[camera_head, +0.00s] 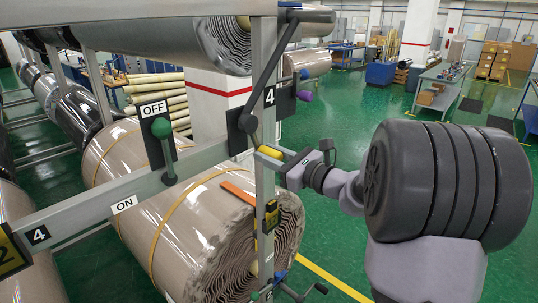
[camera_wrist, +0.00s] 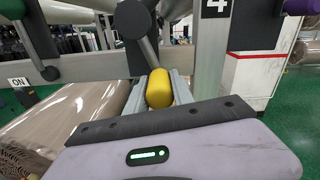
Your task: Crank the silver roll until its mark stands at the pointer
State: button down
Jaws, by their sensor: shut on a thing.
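My gripper (camera_head: 277,158) is shut on a yellow handle (camera_wrist: 159,88), which sits between its two grey fingers in the wrist view. The handle joins a dark crank hub (camera_wrist: 132,20) by a short grey link. In the head view the dark crank arm (camera_head: 270,75) slants up beside the post marked 4. A large wrapped grey-beige roll (camera_head: 185,235) lies below, with an orange strip (camera_head: 237,192) near its end.
A green-knobbed lever (camera_head: 165,150) stands between the OFF and ON plates on the rail. A purple knob (camera_head: 305,96) sticks out behind the post. A yellow device (camera_head: 271,216) is fixed to the post (camera_head: 264,190). Open green floor (camera_head: 335,130) lies to the right.

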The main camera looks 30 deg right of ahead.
jog(key=shift+d, duration=0.1)
jog(key=n+b, duration=0.1)
jog(key=b, duration=0.1)
jog(key=d+n+b, duration=0.1)
jog(key=b, duration=0.1)
jog(key=shift+w+d+r+n, duration=0.1)
jog(key=shift+w+d+n, duration=0.1)
jog(key=shift+w+n, duration=0.1)
jog(key=w+d+r+n+b, duration=0.1)
jog(key=d+r+n+b, duration=0.2)
jog(key=r+n+b, duration=0.3)
jog(key=shift+d+r+n+b, duration=0.15)
jog(key=shift+d+n+b, duration=0.1)
jog(key=shift+n+b, duration=1.7)
jog(key=shift+w+r+m+b, duration=0.1)
jog(key=shift+m+b, duration=0.25)
jog(key=c, duration=1.1)
grip_release()
